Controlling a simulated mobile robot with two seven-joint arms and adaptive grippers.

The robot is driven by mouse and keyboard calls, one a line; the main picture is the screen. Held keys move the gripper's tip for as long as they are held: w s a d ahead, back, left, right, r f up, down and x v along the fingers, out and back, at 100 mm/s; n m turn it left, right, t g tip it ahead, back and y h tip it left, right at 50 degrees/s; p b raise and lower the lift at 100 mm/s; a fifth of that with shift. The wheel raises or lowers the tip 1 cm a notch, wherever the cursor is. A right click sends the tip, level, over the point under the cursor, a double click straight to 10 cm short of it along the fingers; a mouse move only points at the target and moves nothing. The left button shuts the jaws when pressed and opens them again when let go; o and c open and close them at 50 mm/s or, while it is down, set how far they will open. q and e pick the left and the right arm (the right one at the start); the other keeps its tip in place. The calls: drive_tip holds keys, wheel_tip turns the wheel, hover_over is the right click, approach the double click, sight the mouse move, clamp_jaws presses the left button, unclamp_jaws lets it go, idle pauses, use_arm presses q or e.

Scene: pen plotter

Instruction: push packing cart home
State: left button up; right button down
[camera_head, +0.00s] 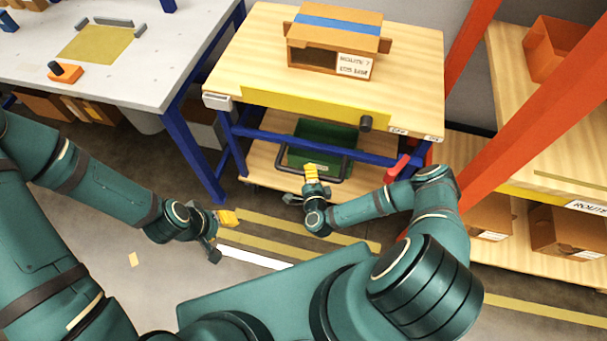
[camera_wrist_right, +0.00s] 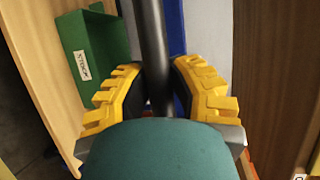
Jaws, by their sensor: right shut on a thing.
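The packing cart (camera_head: 415,78) has a wooden top, a blue frame and a lower wooden shelf. Its dark handle bar (camera_head: 288,169) is on the near side. My right gripper (camera_head: 311,172) is at this bar. In the right wrist view the dark bar (camera_wrist_right: 152,50) runs between the yellow fingers of the gripper (camera_wrist_right: 158,95), which are shut on it. My left gripper (camera_head: 226,218) hangs over the floor to the left of the cart, apart from it. Its fingers are too small to tell if they are open.
A cardboard box (camera_head: 308,58) is on the cart top and a green bin (camera_head: 342,136) on its lower shelf. A grey table (camera_head: 160,75) stands close on the left, and an orange-framed rack (camera_head: 530,140) on the right. Yellow floor lines (camera_head: 275,220) lie in front.

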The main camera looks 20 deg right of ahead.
drive_tip(key=shift+d+r, duration=0.1)
drive_tip(key=c, duration=0.8)
unclamp_jaws()
drive_tip(key=shift+c, duration=0.2)
drive_tip(key=v, duration=1.2)
